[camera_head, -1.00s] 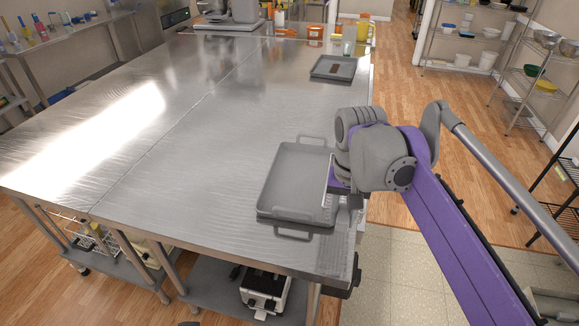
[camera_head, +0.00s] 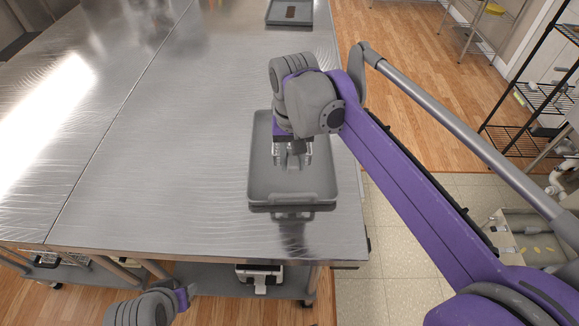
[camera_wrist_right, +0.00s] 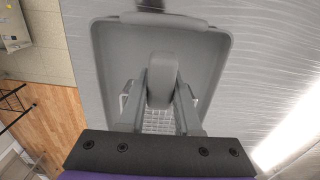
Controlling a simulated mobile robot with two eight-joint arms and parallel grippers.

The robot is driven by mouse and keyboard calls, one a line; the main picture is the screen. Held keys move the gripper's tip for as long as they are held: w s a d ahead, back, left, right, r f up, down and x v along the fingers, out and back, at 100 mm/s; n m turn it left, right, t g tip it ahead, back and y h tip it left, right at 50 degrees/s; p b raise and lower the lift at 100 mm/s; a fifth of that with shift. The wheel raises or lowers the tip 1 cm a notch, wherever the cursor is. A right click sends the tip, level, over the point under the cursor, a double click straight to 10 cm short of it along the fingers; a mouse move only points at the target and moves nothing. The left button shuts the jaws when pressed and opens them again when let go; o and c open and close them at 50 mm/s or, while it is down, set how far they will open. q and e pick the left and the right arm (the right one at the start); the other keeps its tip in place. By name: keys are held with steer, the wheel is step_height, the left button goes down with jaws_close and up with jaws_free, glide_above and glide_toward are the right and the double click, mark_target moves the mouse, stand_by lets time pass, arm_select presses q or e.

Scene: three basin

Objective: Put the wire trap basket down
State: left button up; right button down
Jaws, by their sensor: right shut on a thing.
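My right gripper (camera_head: 292,158) is over the grey tray (camera_head: 320,190) in the head view, pointing down. It is shut on the wire trap basket (camera_head: 308,153), whose pale wires show on both sides of the fingers. In the right wrist view, the gripper (camera_wrist_right: 161,98) closes around a grey handle-like part, with the basket's white mesh (camera_wrist_right: 158,124) below it. The basket is within the outline of the tray (camera_wrist_right: 106,60). I cannot tell whether it touches the tray floor. The fingers hide much of the basket. My left gripper is out of frame; only part of that arm shows.
The tray lies on a steel table (camera_head: 170,150) near its right edge. Bare table lies to the tray's left. A second dark tray (camera_head: 289,12) is at the far end. A black wire shelf (camera_head: 540,105) stands beyond the aisle at right.

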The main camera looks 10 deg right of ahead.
steer(key=shift+f, duration=3)
steer(key=shift+f+b, duration=0.1)
steer(key=shift+b, duration=0.2)
steer(key=c, duration=0.6)
jaws_free()
step_height(320, 180, up, 12)
steer(key=shift+r+p, duration=0.15)
steer(key=shift+p, duration=0.6)
